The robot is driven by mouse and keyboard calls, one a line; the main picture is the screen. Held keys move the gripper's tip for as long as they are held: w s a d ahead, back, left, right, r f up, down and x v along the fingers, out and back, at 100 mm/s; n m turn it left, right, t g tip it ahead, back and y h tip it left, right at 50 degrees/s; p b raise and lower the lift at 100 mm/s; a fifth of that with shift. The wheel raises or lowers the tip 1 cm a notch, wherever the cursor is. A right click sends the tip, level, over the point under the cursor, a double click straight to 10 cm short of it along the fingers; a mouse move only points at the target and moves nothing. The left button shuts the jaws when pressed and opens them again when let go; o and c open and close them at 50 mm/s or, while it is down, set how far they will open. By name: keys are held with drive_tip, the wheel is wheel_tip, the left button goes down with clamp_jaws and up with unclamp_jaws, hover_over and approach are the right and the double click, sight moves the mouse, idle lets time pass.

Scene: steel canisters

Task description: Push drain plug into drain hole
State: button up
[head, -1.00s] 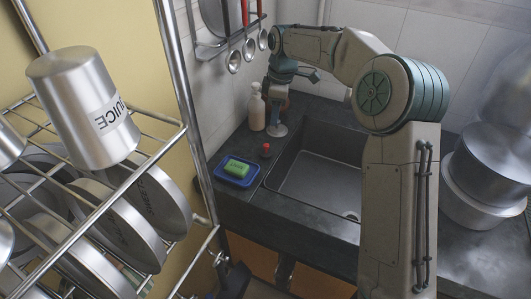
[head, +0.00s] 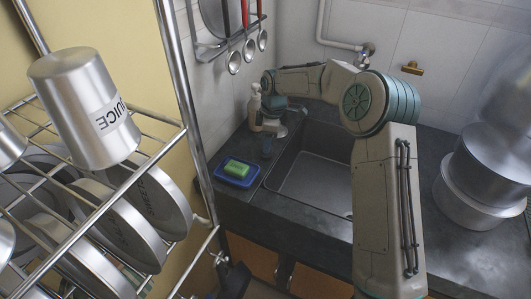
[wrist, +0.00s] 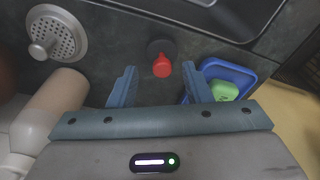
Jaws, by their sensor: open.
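The drain plug (wrist: 162,60), black with a red knob, lies on the dark counter beside the sink in the wrist view. My gripper (wrist: 160,90) is open above the counter, its two blue fingers spread with the plug just beyond them, roughly centred. I see no contact with the plug. In the head view my gripper (head: 267,148) is at the sink's left side and hides the plug. The sink (head: 312,180) is a dark rectangular basin. My arm covers its right part, and the drain hole cannot be made out.
A blue tray (head: 222,175) with green soap (head: 237,168) is close to the right finger in the wrist view. A beige bottle (wrist: 58,98) and a metal strainer (wrist: 55,33) are on the left there. Steel pots (head: 470,205) stand right of the sink; a rack with canisters (head: 85,108) fills the left.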

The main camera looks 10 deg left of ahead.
drive_tip(key=f, duration=0.3)
drive_tip(key=shift+s+a+f, duration=0.1)
drive_tip(key=shift+a, duration=0.1)
drive_tip(key=c, duration=0.7)
